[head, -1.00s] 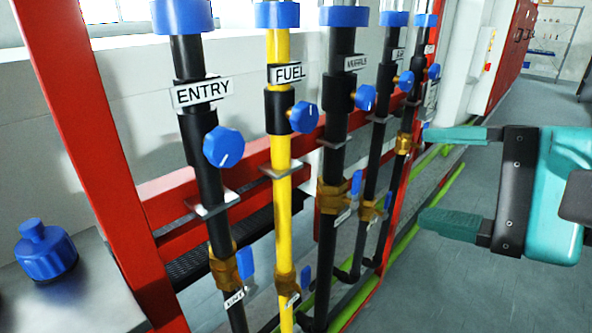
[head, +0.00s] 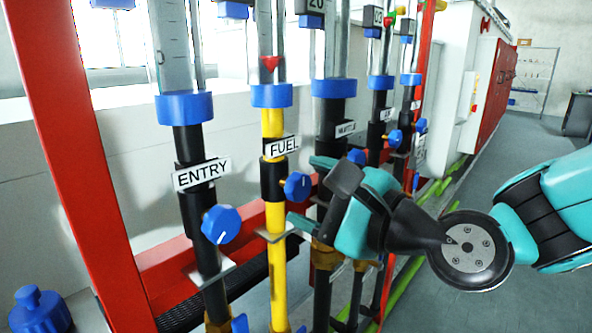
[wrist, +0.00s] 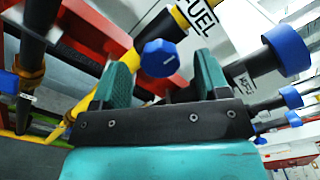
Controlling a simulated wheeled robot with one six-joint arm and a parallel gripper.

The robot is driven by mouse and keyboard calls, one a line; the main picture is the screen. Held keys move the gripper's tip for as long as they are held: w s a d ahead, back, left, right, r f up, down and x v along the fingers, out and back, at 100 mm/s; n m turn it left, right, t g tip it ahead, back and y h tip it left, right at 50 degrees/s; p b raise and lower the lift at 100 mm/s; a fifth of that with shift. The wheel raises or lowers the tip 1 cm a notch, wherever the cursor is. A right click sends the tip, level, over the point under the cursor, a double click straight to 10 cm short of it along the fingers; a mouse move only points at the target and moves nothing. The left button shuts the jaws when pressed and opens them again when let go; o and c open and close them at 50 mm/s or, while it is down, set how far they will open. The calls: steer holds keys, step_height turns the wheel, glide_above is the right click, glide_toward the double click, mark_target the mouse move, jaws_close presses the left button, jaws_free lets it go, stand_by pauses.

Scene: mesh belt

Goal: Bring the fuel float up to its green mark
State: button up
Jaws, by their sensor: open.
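The fuel line is a yellow pipe (head: 273,230) labelled FUEL (head: 282,147). A red float (head: 270,64) sits low in its clear tube, just above the blue collar (head: 271,95). No green mark shows on the visible part of that tube. The blue fuel knob (head: 297,186) juts out below the label. My gripper (head: 309,192) is open, one finger above and one below the knob's level, close to it. In the wrist view the knob (wrist: 160,58) appears between the fingertips of my gripper (wrist: 165,62). I cannot tell whether they touch it.
The black ENTRY pipe with its blue knob (head: 221,224) stands left of the fuel line. Another black pipe (head: 333,115) stands close on the right, with more behind. A red post (head: 70,150) rises at left. Grey floor (head: 520,150) is open at right.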

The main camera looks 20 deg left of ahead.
mark_target(302, 189)
steer(key=shift+p+x, duration=0.3)
steer(key=shift+x, duration=1.25)
steer(key=shift+c, duration=0.3)
steer(key=c, duration=0.9)
steer(key=shift+n, duration=0.3)
